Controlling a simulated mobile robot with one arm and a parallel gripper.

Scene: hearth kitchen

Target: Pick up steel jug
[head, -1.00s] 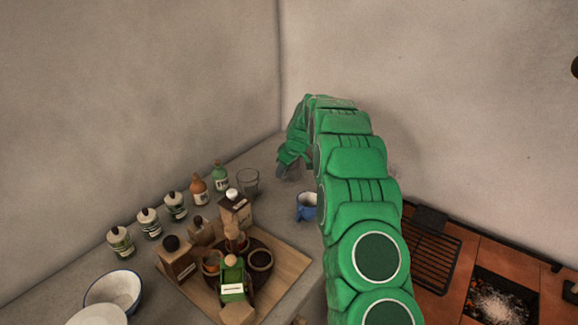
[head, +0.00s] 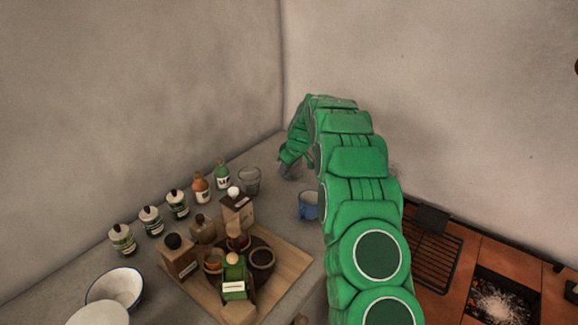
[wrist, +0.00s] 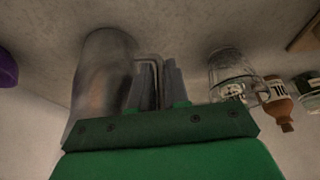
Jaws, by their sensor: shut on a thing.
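The steel jug (wrist: 100,72) is a shiny, slightly blurred grey cylinder on the left of the wrist view. My gripper (wrist: 160,75) is beside it, its fingers shut on the jug's thin handle (wrist: 152,60). In the head view my arm reaches to the back corner of the counter, where the gripper (head: 287,160) points down. There the jug is small and mostly hidden by my wrist. I cannot tell whether its base touches the counter.
A clear glass (head: 249,180) and a blue mug (head: 308,206) stand near my gripper. Bottles and jars (head: 200,187) line the left wall. A wooden board (head: 290,262) with boxes and cups is in front. A grill rack (head: 432,255) is at right.

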